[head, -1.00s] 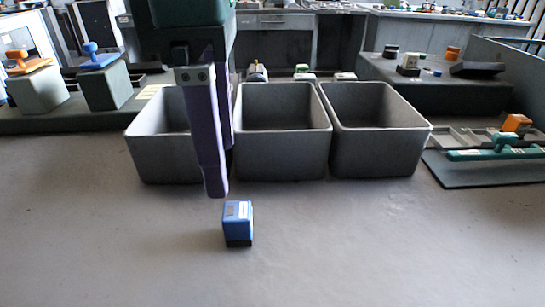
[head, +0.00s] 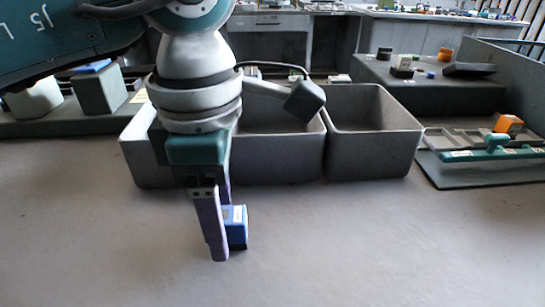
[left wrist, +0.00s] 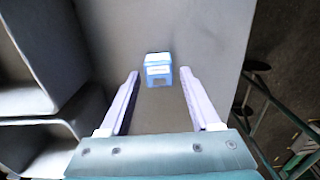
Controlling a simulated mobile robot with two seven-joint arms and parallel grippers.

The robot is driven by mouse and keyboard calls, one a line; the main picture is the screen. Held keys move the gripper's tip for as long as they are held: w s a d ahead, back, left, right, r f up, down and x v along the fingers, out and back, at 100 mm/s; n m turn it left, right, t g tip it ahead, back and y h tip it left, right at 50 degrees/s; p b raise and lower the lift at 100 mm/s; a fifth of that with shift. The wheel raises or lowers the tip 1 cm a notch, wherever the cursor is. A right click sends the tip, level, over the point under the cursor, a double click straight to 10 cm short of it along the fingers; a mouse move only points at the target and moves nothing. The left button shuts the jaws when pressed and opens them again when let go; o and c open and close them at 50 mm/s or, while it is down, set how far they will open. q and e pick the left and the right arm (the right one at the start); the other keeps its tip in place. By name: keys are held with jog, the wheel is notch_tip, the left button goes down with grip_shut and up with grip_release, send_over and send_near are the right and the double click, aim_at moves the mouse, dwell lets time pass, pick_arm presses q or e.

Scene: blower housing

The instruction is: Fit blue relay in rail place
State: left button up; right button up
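The blue relay (head: 237,226) stands on the grey table in front of the bins, with a dark base and a pale label. In the left wrist view the relay (left wrist: 158,69) lies between the fingertip lines, with clear gaps on both sides. My left gripper (head: 222,232) is open, pointing down at the relay; its near finger partly hides the relay in the head view. The rail area (head: 465,140) at the right is a pale grey frame holding an orange block (head: 508,125) and a green-handled bar (head: 493,153). My right gripper is out of view.
Three open grey bins, one being the right bin (head: 373,150), stand in a row behind the gripper. A raised dark shelf (head: 430,97) with small parts is at the back right. The table front (head: 380,250) is clear.

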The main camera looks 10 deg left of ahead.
pick_arm(q)
grip_shut()
jog(key=shift+r, duration=0.15)
dwell(0.4)
